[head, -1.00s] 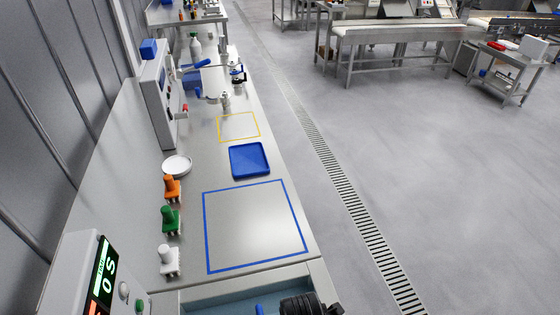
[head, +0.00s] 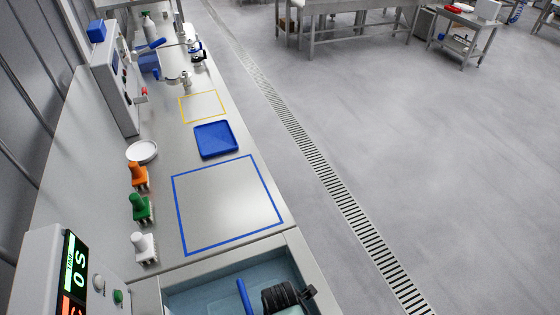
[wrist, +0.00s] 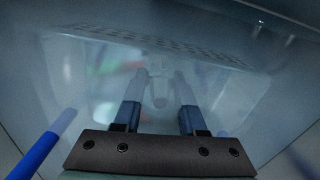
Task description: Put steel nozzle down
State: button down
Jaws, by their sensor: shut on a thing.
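In the wrist view my gripper (wrist: 158,98) points down into a pale blue basin (wrist: 285,95). Its two fingers are shut on a small grey tapered piece, the steel nozzle (wrist: 159,88), which shows hazily between the fingertips. I cannot tell whether the nozzle touches the basin floor. In the head view the basin (head: 200,299) is at the bottom edge. My black wrist is over it, and my fingers and the nozzle are hidden there.
A blue rod (head: 244,296) stands in the basin left of my wrist. Beyond the basin are an empty blue-outlined square (head: 228,205), a blue tray (head: 215,140) and a yellow-outlined square (head: 203,107). White, green (head: 141,208) and orange nozzle-like pieces stand at left.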

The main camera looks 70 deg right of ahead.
jog(key=shift+f, duration=0.2)
jog(key=shift+c, duration=2.4)
grip_release()
jog(key=shift+r, duration=0.1)
jog(key=shift+r, duration=0.1)
notch_tip(320, 180, up, 12)
jog(key=shift+r+p, duration=0.1)
jog(key=shift+p, duration=0.55)
